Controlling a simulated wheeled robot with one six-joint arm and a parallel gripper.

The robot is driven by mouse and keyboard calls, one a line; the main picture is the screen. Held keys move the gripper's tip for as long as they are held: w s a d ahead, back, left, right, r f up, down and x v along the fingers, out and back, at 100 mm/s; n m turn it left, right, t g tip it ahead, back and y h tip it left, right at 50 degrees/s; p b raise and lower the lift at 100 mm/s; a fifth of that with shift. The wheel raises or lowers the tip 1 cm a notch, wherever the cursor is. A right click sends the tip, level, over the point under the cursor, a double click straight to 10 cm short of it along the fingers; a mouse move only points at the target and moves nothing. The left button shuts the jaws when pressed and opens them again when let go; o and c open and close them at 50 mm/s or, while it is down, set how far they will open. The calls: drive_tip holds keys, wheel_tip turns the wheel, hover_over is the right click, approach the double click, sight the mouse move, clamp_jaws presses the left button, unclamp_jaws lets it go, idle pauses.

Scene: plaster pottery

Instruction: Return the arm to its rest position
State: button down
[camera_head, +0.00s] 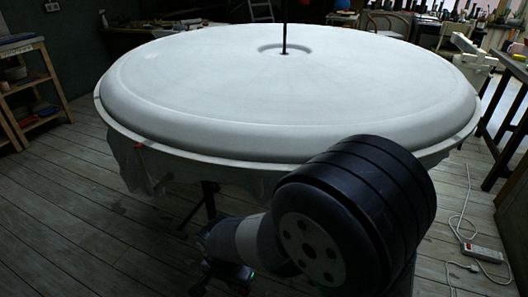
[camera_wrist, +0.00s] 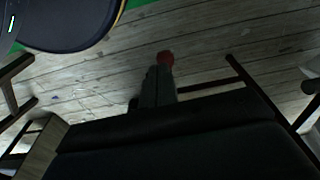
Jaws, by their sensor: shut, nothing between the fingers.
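My arm folds down in front of the round table in the head view, with a large black joint at lower right. My gripper (camera_head: 226,274) is at the lower middle, low and close to my body, partly cut off by the bottom edge. In the wrist view my gripper (camera_wrist: 164,62) shows as dark fingers with a reddish tip, shut and empty, over the plank floor (camera_wrist: 210,65). It touches nothing that I can see.
A big white plaster disc (camera_head: 300,85) fills the round table, with a dark rod at its centre. Plastic sheeting (camera_head: 140,165) hangs from its rim. A wooden shelf (camera_head: 65,95) stands left. A power strip (camera_head: 483,253) and cable lie right. Floor at left is clear.

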drive_tip(key=f, duration=0.4)
drive_tip(key=shift+w+d+b, duration=0.1)
drive_tip(key=shift+w+b, duration=0.15)
drive_tip(key=shift+b, duration=0.15)
drive_tip(key=shift+r, duration=0.1)
wheel_tip(320, 180, up, 11)
drive_tip(key=s+p, duration=0.1)
drive_tip(key=p, duration=0.3)
drive_tip(key=w+f+b, duration=0.3)
drive_tip(key=f+b, duration=0.1)
drive_tip(key=f, duration=0.8)
drive_tip(key=d+r+p, duration=0.2)
drive_tip(key=r+p, duration=0.3)
drive_tip(key=r, duration=0.2)
drive_tip(key=s+d+r+p, duration=0.1)
drive_tip(key=d+r+p, duration=0.2)
drive_tip(key=r+p, duration=0.3)
drive_tip(key=shift+s+d+r+n, duration=0.15)
drive_tip(key=shift+s+r+n, duration=0.2)
drive_tip(key=shift+r, duration=0.95)
